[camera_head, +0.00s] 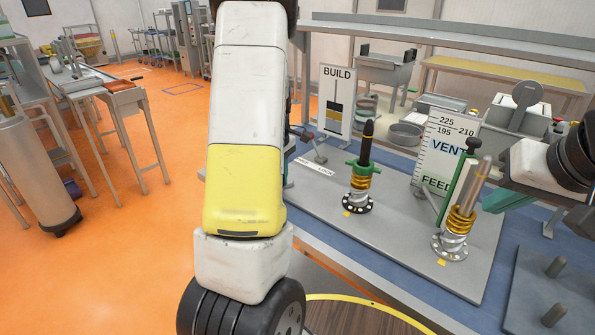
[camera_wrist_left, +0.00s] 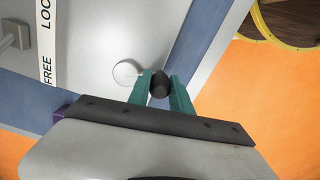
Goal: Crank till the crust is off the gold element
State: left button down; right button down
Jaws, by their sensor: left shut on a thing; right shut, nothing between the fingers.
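Two upright screw posts stand on a grey plate (camera_head: 400,235). The left post (camera_head: 367,140) has a dark top, a green collar and gold rings (camera_head: 361,182) above a flanged base. The right post (camera_head: 480,180) has a silver top, gold rings (camera_head: 461,218) and a silver base. I cannot tell for sure where crust sits. My left gripper (camera_wrist_left: 160,88) is shut on a dark round knob (camera_wrist_left: 160,83) above the plate; in the head view my left arm hides it. My right gripper (camera_head: 486,206) is shut and empty, just right of the right post.
A BUILD gauge (camera_head: 336,100) and a VENT/FEED gauge (camera_head: 443,145) stand behind the posts. A FREE/LOCK strip (camera_wrist_left: 47,45) lies on the plate near a small lever. A grey block with pegs (camera_head: 553,290) is at the right front. Blue bench top (camera_head: 345,245) borders the plate.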

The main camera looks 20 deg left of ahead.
dwell(0.3)
pick_arm(q)
jog(key=c, duration=1.2)
grip_release()
jog(key=shift+o, duration=0.2)
jog(key=shift+r, duration=3.9)
